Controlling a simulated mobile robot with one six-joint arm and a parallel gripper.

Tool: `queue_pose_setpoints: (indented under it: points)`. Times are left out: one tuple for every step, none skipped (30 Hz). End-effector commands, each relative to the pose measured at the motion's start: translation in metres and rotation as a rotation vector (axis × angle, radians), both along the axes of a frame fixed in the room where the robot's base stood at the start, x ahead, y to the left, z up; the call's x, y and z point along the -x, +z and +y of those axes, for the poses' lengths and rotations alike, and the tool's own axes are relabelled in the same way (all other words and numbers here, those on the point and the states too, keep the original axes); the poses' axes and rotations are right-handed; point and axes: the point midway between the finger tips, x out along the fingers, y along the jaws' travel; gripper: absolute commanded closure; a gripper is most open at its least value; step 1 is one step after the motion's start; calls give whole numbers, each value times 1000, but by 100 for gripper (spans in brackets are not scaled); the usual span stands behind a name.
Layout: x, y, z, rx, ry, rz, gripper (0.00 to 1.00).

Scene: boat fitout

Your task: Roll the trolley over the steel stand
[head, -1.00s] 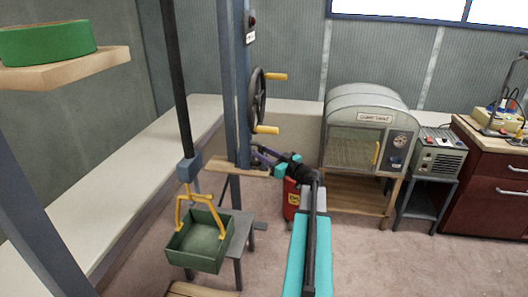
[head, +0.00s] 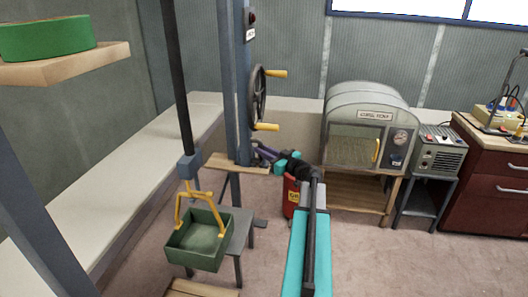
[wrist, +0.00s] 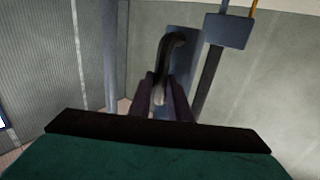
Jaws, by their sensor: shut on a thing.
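The trolley itself cannot be made out; its upper run is out of view. A dark hanging rod (head: 177,85) ends in a blue-grey block (head: 188,166), also in the wrist view (wrist: 228,31). From the block a yellow bail holds a green open tray (head: 199,242). The grey steel stand (head: 238,232) is behind and right of the tray, partly hidden by it. My gripper (head: 258,153) is at the blue post, below the handwheel. In the wrist view my gripper (wrist: 162,95) is shut on a dark curved handle (wrist: 173,45); its lower end is between the fingers.
The blue post (head: 238,85) carries a handwheel (head: 258,95) with yellow grips and a small wooden ledge (head: 225,163). A red canister (head: 291,197) stands behind my arm. A grey oven (head: 365,130) is at right. A wooden shelf (head: 95,62) juts in at upper left. Floor at right is clear.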

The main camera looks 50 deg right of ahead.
Motion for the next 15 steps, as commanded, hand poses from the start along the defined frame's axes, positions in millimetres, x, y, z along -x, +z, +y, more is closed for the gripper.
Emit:
queue_pose_setpoints:
  points:
    - [-2,-1,-4,0,-5,-2,100]
    - [-2,-1,-5,1,-5,-2,100]
    - [-4,-1,-7,1,-6,-2,100]
    - [-5,-2,-9,1,-6,-2,100]
    - [-6,-2,-11,1,-6,-2,100]
    - [-8,-2,-14,1,-6,-3,100]
    - [-9,-2,-16,1,-6,-3,100]
    - [-10,-2,-18,2,-7,-3,100]
    - [-13,-3,-22,2,-7,-3,100]
    - [-14,-3,-24,2,-7,-4,100]
    - [-16,-3,-27,1,-7,-4,100]
    - [-18,-3,-31,1,-7,-4,100]
    - [-20,-3,-34,1,-7,-5,100]
    - [-22,-3,-37,2,-7,-5,100]
    - [-25,-3,-41,2,-7,-4,100]
